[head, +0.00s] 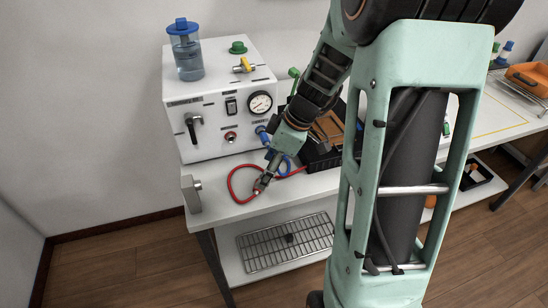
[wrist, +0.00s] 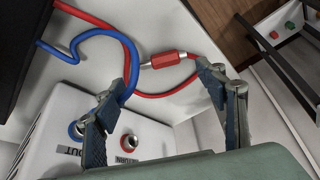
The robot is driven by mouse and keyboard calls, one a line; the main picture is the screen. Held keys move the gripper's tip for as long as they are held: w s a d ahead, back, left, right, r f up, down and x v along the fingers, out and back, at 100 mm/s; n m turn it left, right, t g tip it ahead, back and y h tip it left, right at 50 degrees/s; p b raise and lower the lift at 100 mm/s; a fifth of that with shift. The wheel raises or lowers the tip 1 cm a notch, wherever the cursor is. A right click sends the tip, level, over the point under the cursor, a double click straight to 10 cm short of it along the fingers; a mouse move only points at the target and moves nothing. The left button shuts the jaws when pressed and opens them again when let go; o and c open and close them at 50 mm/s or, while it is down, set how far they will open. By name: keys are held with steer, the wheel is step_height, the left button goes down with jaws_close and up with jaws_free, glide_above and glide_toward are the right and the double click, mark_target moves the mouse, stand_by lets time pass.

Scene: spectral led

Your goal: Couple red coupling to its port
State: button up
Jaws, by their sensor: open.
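The red coupling (wrist: 168,60), a red sleeve with a pale metal tip on a red hose, shows beyond and between my fingertips in the wrist view. My gripper (wrist: 162,76) is open, one finger on each side of it, with nothing clearly held. In the head view, my gripper (head: 264,183) is low over the bench front, by the red hose loop (head: 230,184). The red-ringed port (wrist: 129,143) is on the white unit's face, beside a blue-ringed port (wrist: 77,130); the red port also shows in the head view (head: 230,137). It looks empty.
A blue hose (wrist: 130,62) runs close to my left finger; whether they touch is unclear. The white unit (head: 205,100) stands at the back with a gauge (head: 260,103). A black bin (head: 322,160) is to its right. A grey metal block (head: 191,194) stands at the bench's left edge.

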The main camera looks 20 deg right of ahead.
steer(key=x, duration=0.5)
steer(key=c, duration=1.2)
steer(key=o, duration=1.2)
steer(key=shift+d+r, duration=0.1)
steer(key=shift+r, duration=0.05)
steer(key=v, duration=1.2)
